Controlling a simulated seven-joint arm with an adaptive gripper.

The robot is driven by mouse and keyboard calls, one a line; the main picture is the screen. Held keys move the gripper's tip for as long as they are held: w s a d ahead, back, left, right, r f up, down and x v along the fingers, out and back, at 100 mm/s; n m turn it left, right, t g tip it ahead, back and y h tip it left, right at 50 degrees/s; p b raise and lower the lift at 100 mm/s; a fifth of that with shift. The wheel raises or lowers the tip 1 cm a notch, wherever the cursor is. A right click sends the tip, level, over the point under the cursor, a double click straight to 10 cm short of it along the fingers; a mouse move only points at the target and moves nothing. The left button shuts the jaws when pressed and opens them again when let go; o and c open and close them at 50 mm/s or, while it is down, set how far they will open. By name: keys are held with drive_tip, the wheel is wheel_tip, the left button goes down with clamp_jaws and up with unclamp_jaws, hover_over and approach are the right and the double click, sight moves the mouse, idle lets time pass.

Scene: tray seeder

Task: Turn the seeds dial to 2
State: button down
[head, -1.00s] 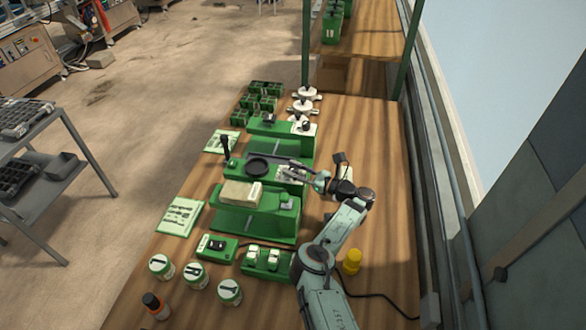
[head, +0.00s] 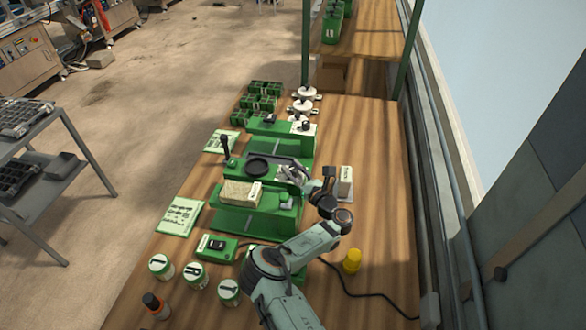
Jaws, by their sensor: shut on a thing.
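The green seeder (head: 230,165) stands mid-bench, with a round black plate on its top and a black-knobbed lever at its left end. A pale panel (head: 285,172) is at its right end, where the seeds dial sits. My gripper (head: 302,178) reaches this panel from the right and is shut on the dial. The fingers cover the dial, so its pointer and numbers cannot be read in the head view.
A small pale box (head: 345,178) stands right of my wrist. A green stand with a beige block (head: 238,193) is in front, a yellow cylinder (head: 352,260) near my arm. Jars (head: 195,275) line the near left. The bench's right side is mostly clear.

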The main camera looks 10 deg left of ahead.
drive_tip(key=shift+a+m+t+h, duration=0.1)
drive_tip(key=shift+m+t+h, duration=0.3)
drive_tip(key=shift+h, duration=0.1)
drive_tip(key=c, duration=0.8)
unclamp_jaws()
drive_tip(key=shift+s+d, duration=0.15)
drive_tip(key=shift+d, duration=0.2)
drive_tip(key=v, duration=1.1)
drive_tip(key=shift+s, duration=0.2)
